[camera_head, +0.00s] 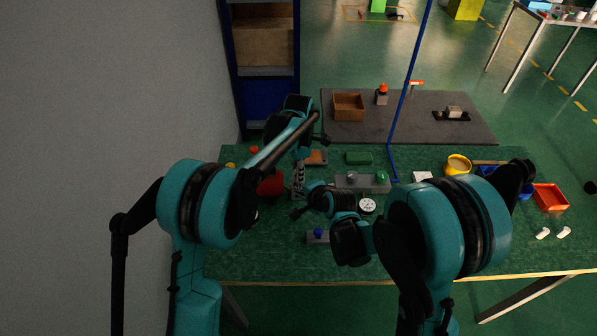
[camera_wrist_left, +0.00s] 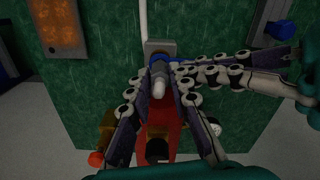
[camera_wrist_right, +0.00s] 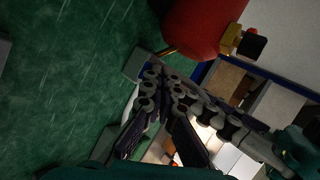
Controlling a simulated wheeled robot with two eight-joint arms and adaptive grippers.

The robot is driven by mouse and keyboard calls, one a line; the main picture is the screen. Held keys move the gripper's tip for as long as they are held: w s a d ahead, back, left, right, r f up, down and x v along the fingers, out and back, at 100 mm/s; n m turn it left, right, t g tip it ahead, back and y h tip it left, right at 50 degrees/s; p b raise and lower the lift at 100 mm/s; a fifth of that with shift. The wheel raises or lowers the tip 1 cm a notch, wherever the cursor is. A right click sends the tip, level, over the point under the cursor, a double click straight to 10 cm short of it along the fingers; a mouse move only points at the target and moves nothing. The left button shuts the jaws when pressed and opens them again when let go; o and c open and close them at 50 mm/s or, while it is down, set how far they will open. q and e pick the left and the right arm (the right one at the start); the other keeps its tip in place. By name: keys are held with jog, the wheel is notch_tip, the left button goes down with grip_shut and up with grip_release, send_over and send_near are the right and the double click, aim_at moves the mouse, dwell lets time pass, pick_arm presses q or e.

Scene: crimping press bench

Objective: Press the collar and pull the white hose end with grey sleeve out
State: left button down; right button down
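In the left wrist view a blue collar (camera_wrist_left: 158,61) sits on a grey block (camera_wrist_left: 159,46). A pale grey sleeve (camera_wrist_left: 159,88) sticks out of the collar towards the camera. My left gripper (camera_wrist_left: 163,82) has its fingers spread either side of the sleeve, with gaps visible. My right gripper (camera_wrist_right: 162,79) comes in from the right in the left wrist view, fingertips close beside the collar; contact is unclear. The right wrist view shows the grey block (camera_wrist_right: 135,64) just beyond its fingertips. In the head view my arms largely hide the fitting.
A red tank (camera_head: 270,184) stands close by the grippers and also shows in the right wrist view (camera_wrist_right: 203,25). A thin white hose (camera_wrist_left: 143,18) runs above the block. A grey block with a green knob (camera_head: 381,178), a yellow pot (camera_head: 457,165) and an orange tray (camera_head: 550,197) lie further right.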

pick_arm(q)
jog(key=shift+r, duration=0.35)
dwell(0.3)
jog(key=shift+r, duration=1.55)
jog(key=shift+r, duration=0.1)
pick_arm(e)
jog(key=shift+r, duration=1.5)
jog(key=v, duration=0.6)
